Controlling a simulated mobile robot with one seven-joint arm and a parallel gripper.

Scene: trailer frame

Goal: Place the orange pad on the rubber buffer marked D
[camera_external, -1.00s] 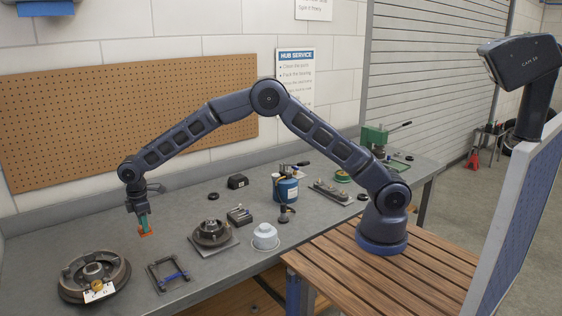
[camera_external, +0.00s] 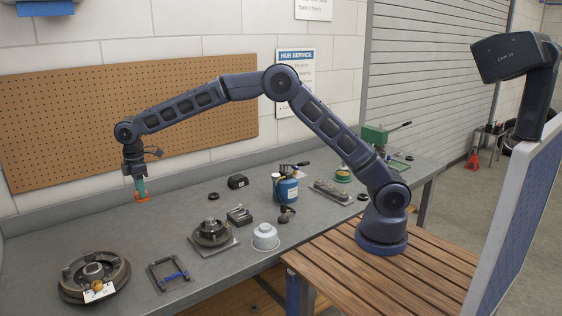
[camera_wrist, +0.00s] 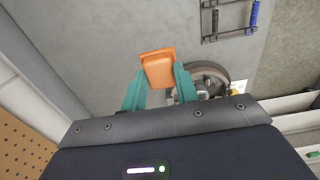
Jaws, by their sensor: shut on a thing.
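My gripper (camera_external: 140,188) has green fingers and is shut on the orange pad (camera_external: 141,197). It holds the pad above the left part of the bench, near the pegboard. In the wrist view the pad (camera_wrist: 158,68) sits between the green fingertips (camera_wrist: 158,82), its broad face toward the camera. I cannot make out a letter D on anything, so I cannot tell which thing is the marked rubber buffer. A small rack with a black bar and a blue bar (camera_external: 170,273) lies on the bench in front; it also shows in the wrist view (camera_wrist: 230,18).
A round drum (camera_external: 78,290) with a white tag stands at the bench's front left. A hub on a plate (camera_external: 212,233), a white cap (camera_external: 265,236) and a blue canister (camera_external: 286,189) stand farther right. The pegboard (camera_external: 120,120) is behind. The bench's back left is clear.

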